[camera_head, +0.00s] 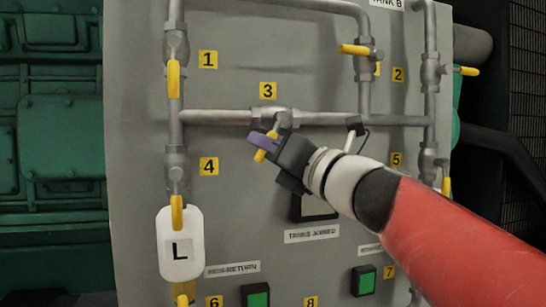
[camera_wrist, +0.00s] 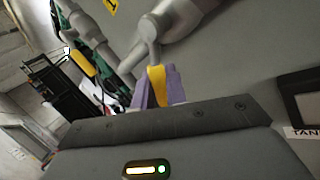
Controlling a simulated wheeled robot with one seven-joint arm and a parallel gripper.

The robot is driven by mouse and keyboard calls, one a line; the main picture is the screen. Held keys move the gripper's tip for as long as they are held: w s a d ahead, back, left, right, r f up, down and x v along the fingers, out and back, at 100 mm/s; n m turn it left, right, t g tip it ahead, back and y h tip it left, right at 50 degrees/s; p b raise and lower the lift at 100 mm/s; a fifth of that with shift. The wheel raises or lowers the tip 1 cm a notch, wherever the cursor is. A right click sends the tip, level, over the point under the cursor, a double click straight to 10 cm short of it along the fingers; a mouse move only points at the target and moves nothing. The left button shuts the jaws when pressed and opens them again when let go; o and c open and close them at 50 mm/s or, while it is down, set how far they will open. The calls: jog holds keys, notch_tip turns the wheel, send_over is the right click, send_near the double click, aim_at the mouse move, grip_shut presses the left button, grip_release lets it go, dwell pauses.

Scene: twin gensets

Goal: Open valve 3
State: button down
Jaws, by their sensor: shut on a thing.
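Valve 3 (camera_head: 272,115) sits on the horizontal grey pipe, below the yellow label "3" (camera_head: 268,91). Its yellow handle (camera_head: 262,154) slants down and to the left from the valve stem, across the pipe's line. My gripper (camera_head: 263,146) has purple fingers and is shut on this handle. In the wrist view the yellow handle (camera_wrist: 157,84) stands between the two purple fingers (camera_wrist: 158,90), with the grey stem and pipe above it. The handle's lower part is partly hidden by the fingers in the head view.
Valve 1 (camera_head: 173,78) and valve 4 (camera_head: 177,212) have yellow handles on the left pipe. A white "L" tag (camera_head: 180,245) hangs by valve 4. Valve 2 (camera_head: 468,71) and valve 5 (camera_head: 446,187) are at right. Green buttons (camera_head: 363,281) sit below my arm.

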jog(key=shift+s+a+r+m+t+b, duration=0.15)
jog(key=shift+m+t+b, duration=0.15)
jog(key=shift+m, duration=0.25)
jog(key=shift+w+a+m+t+b, duration=0.1)
jog(key=shift+a+m+t+b, duration=0.15)
jog(key=shift+m, duration=0.3)
jog(key=shift+d, duration=0.1)
jog(key=c, duration=1.5)
grip_release()
jog(key=v, duration=0.7)
jog(key=shift+s+d, duration=0.25)
jog(key=shift+s, duration=0.05)
